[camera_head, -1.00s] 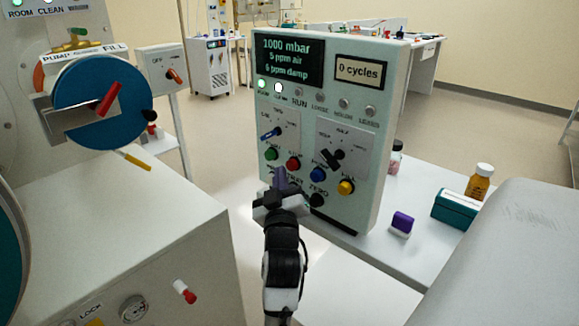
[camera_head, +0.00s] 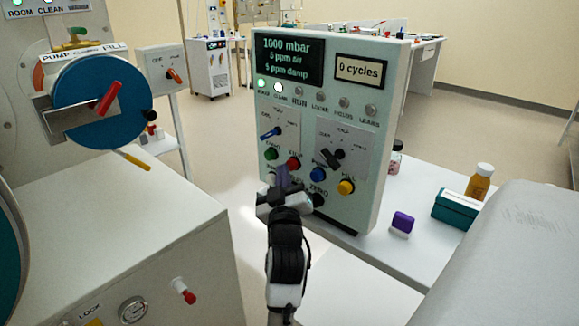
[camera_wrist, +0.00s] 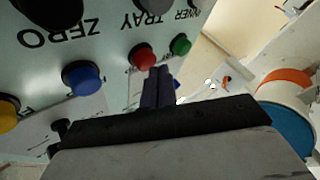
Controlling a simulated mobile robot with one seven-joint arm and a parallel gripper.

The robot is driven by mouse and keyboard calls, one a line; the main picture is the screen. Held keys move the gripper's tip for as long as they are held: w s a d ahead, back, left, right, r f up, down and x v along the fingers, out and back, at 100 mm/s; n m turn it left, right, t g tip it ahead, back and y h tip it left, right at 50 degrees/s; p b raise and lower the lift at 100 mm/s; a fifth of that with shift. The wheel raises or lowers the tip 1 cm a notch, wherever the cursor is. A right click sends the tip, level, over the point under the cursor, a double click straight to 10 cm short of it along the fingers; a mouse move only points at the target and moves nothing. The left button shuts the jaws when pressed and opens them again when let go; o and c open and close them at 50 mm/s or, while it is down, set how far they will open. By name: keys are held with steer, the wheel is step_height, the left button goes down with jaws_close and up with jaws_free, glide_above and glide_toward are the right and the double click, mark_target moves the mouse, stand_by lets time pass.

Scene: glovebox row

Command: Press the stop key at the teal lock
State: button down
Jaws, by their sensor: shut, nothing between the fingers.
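The control panel (camera_head: 365,105) stands upright on a table. Its red key (camera_head: 293,163), labelled STOP, sits between a green key (camera_head: 271,154) and a blue key (camera_head: 318,174). My gripper (camera_head: 283,177) is shut and empty, with its fingertips just below the red key in the head view. In the wrist view the panel appears upside down, and the fingertips (camera_wrist: 158,78) are close to the red key (camera_wrist: 143,57); contact cannot be told. A lock with a blue-teal round door (camera_head: 100,105) and a red handle is at the left.
A yellow key (camera_head: 346,187) and a black knob (camera_head: 331,158) are on the same panel. A purple-topped block (camera_head: 402,222), a teal box (camera_head: 457,209) and an amber bottle (camera_head: 480,181) stand right of it. A white cabinet (camera_head: 150,240) fills the lower left.

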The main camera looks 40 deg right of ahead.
steer(key=shift+d, duration=0.65)
stand_by(0.3)
steer(key=shift+a, duration=1.1)
steer(key=shift+a, duration=0.1)
steer(key=a, duration=0.4)
steer(key=shift+s+a+p, duration=0.25)
steer(key=shift+a+p, duration=0.15)
stand_by(0.5)
